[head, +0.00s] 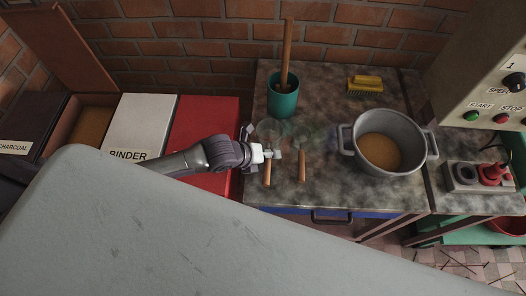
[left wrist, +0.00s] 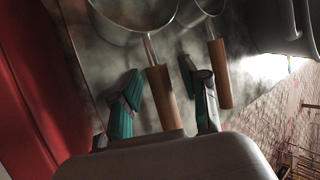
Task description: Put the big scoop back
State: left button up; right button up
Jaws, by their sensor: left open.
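Two metal scoops with wooden handles lie on the grey worktop (head: 330,195). The left one looks like the big scoop (head: 267,173); in the left wrist view its wide round bowl is at the top and its handle (left wrist: 162,98) points down. The smaller scoop (head: 301,166) lies to its right and also shows in the left wrist view (left wrist: 219,75). My left gripper (head: 267,153) is open, its green-padded fingers on either side of the big scoop's handle. I cannot tell whether they touch it. My right gripper is not in view.
A teal cup (head: 283,100) with a wooden tool stands behind the scoops. A grey pot (head: 390,120) of brown material stands to the right, with a yellow brush (head: 365,84) behind. The binder bin (head: 142,125), a red lid (head: 207,120) and the charcoal bin (head: 28,128) are left.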

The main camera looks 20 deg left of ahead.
pick_arm(q)
jog(key=b+v, duration=0.1)
jog(key=v, duration=1.1)
